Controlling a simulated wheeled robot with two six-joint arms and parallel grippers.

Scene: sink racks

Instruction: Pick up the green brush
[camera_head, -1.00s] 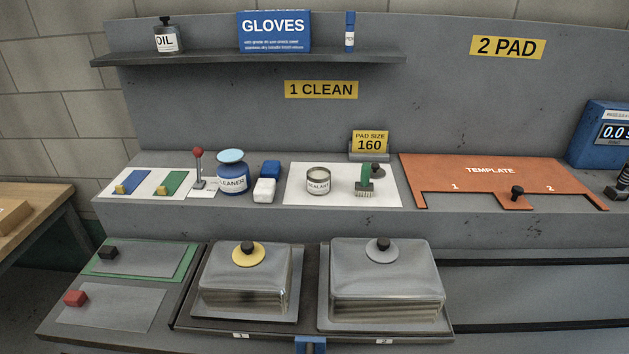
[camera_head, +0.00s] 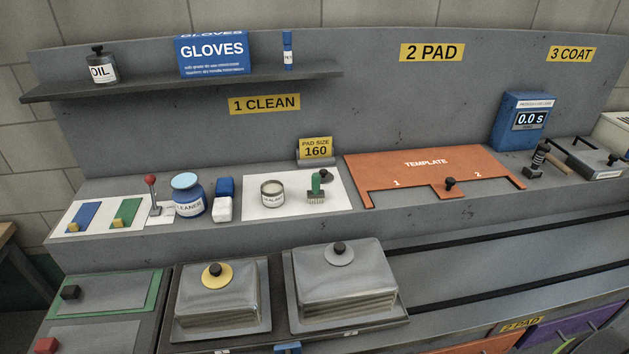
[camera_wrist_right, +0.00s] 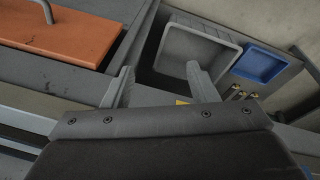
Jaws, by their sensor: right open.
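The green brush (camera_head: 316,186) stands upright, bristles down, near the right side of a white mat (camera_head: 288,208) on the raised ledge. A sealant tin (camera_head: 272,193) stands to its left on the same mat. My right gripper (camera_wrist_right: 160,82) shows in the right wrist view, its two fingers apart with nothing between them. It is away from the brush, which does not show in that view. Neither gripper shows in the head view, and my left gripper is in no view.
An orange template (camera_head: 427,176) lies right of the mat. White and blue blocks (camera_head: 223,208) and a cleaner jar (camera_head: 188,195) stand left. Two covered stacks (camera_head: 342,278) sit in front and below. The wrist view shows a grey bin (camera_wrist_right: 190,50) and a blue tray (camera_wrist_right: 262,64).

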